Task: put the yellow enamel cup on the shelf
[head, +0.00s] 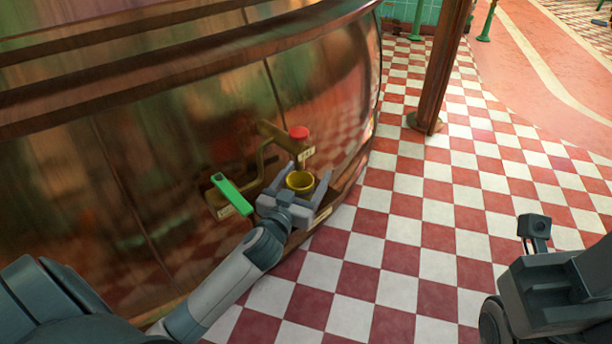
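The yellow enamel cup (300,183) is upright, its open top facing up, low at the side of the big copper kettle. My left gripper (309,176) is around it, with one grey finger on each side. The fingers are wide apart and a gap seems to show between the cup and the right finger. The cup's lower part is partly hidden by the gripper, and I cannot tell what it rests on. I cannot make out a shelf for certain.
A tap with a red knob (299,132) is just behind the cup. A green lever handle (233,195) sticks out left of the gripper. The copper kettle (190,130) fills the left. A brown post (440,75) stands behind. The checkered floor (400,230) is clear.

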